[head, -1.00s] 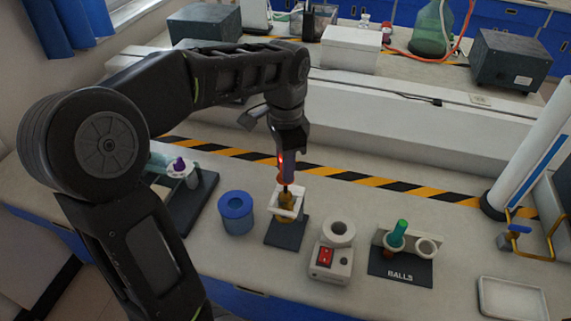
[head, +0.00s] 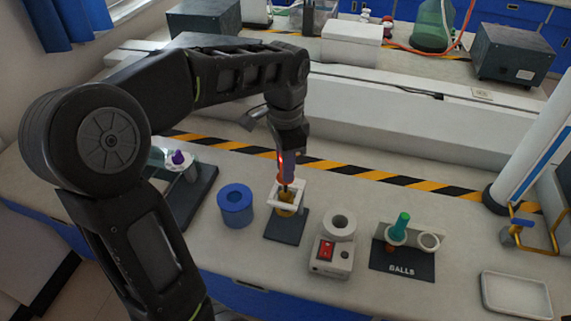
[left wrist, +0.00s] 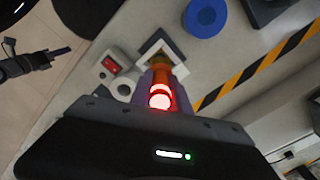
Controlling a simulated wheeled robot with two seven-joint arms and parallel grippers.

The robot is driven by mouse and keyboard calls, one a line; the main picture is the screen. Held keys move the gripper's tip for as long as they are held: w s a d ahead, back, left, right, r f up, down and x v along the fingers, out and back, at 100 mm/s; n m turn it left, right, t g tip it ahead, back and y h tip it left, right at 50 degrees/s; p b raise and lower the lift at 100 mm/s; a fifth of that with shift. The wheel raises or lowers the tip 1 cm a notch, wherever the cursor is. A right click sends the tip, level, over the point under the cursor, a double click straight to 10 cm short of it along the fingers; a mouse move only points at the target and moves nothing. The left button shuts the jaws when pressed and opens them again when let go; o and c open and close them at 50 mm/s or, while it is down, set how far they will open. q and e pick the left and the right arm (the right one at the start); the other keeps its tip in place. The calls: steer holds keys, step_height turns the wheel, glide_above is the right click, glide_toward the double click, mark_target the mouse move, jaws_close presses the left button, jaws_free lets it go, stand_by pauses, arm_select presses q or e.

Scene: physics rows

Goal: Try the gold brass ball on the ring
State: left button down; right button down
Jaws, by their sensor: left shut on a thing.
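My left gripper (head: 287,170) is shut on the handle of the gold brass ball (head: 285,209), upright over the ring stand. The white square ring frame (head: 299,190) sits above a dark base (head: 286,228). Gold shows inside and just below the frame; I cannot tell whether the ball is through the ring or resting in it. In the left wrist view the handle glows red (left wrist: 160,97) between the fingers, with the frame (left wrist: 178,49) around the gold part. A dark arm end, seemingly my right gripper (left wrist: 60,51), shows at the left there; its jaw is unclear.
A blue round pot (head: 235,208) stands left of the ring stand. A white device with a red switch (head: 327,250) stands to its right. The BALLS rack (head: 402,262) holds a green-handled piece (head: 402,224). A white tray (head: 515,296) lies at the right.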

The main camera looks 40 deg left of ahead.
arm_select(q)
steer(key=shift+f, duration=0.15)
steer(key=shift+f+b, duration=0.5)
steer(key=shift+f, duration=0.1)
steer(key=shift+f+b, duration=0.95)
steer(key=shift+f, duration=0.4)
stand_by(2.1)
steer(key=shift+r, duration=0.1)
stand_by(1.4)
steer(key=shift+r+p, duration=3)
steer(key=shift+r, duration=0.55)
